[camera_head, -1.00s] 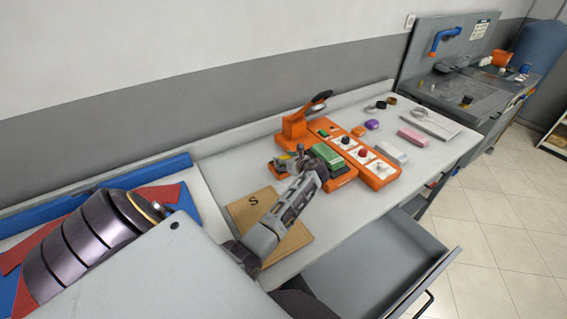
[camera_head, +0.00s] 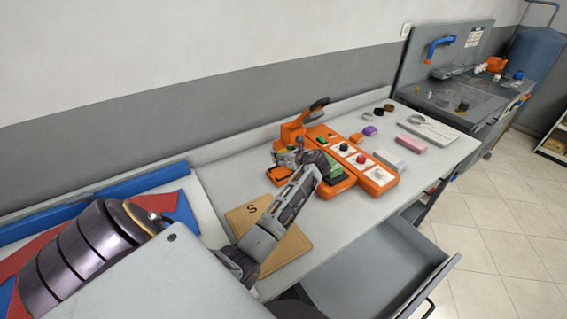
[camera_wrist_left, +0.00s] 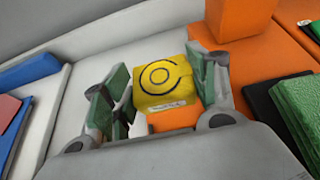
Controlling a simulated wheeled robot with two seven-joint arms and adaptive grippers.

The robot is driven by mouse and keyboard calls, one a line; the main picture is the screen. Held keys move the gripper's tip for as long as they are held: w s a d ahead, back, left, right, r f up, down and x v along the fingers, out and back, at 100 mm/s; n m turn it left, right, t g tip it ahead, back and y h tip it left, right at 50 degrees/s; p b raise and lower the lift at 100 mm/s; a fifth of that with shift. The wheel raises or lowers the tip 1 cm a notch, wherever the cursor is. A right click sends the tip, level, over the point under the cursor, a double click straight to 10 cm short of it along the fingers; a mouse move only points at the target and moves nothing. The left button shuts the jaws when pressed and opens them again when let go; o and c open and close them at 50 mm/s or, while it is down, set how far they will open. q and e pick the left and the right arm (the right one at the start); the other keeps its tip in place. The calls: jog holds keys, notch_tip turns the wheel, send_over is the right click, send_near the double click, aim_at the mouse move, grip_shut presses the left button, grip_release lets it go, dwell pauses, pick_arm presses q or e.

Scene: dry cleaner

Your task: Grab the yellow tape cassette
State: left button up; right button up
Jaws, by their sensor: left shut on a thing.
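The yellow tape cassette (camera_wrist_left: 163,82), with a black ring mark and a pale label, sits between the fingers of my left gripper (camera_wrist_left: 160,92) in the left wrist view. The gripper is shut on it. In the head view my left gripper (camera_head: 290,156) is at the left part of the orange machine (camera_head: 376,181), and the cassette is mostly hidden there by the gripper. My right gripper is not in view.
A brown board marked S (camera_head: 287,247) lies under my forearm. An open drawer (camera_head: 365,275) juts out in front. A pink block (camera_head: 411,144), a white block (camera_head: 388,160) and a purple item (camera_head: 369,131) lie right of the machine.

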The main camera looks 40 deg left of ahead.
pick_arm(q)
jog(key=shift+r, duration=1.55)
